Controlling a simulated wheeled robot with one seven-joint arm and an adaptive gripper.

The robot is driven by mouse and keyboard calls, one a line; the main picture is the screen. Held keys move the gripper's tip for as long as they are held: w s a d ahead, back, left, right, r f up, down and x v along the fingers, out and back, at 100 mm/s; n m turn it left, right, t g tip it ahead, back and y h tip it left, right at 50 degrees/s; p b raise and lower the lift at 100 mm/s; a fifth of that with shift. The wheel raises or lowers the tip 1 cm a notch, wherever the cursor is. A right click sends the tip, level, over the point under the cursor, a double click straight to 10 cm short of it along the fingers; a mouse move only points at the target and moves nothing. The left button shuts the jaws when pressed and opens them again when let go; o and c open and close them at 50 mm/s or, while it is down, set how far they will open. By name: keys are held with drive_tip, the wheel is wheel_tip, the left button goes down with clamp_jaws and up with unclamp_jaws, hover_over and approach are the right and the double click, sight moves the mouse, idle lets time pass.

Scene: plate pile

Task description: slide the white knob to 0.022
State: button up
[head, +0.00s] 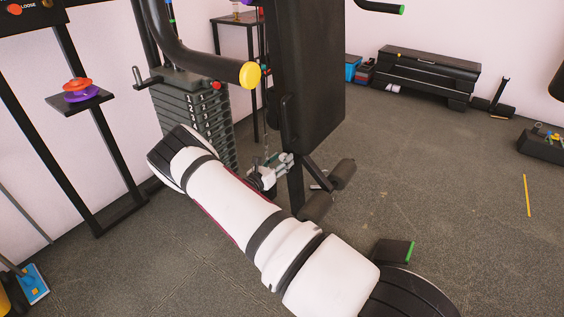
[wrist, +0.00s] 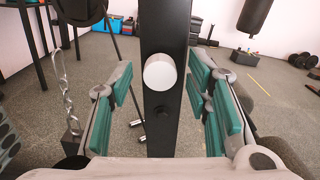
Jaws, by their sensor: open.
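The white knob (wrist: 160,71) is a round white disc on a dark upright post (wrist: 166,118) in the wrist view, near the middle of the picture. My gripper (wrist: 160,88) is open, with its teal-padded fingers to the left and right of the post and the knob. I see a gap between the pads and the knob on both sides. In the head view my gripper (head: 270,172) is small, beside the machine's post below the black backrest, and the knob cannot be made out there. A dark hole shows in the post below the knob.
A weight stack (head: 200,115) stands left of the post, and a chain (wrist: 66,95) hangs left of my gripper. Dark foam rollers (head: 318,205) sit low by the post. The black backrest (head: 308,75) is above. Open floor (head: 430,170) lies to the right.

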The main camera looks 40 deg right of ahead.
drive_tip(key=shift+w+d, duration=0.2)
drive_tip(key=shift+d, duration=0.3)
clamp_jaws()
drive_tip(key=shift+p+v, duration=0.4)
drive_tip(key=shift+v, duration=0.95)
unclamp_jaws()
drive_tip(key=shift+a, duration=0.1)
drive_tip(key=v, duration=1.2)
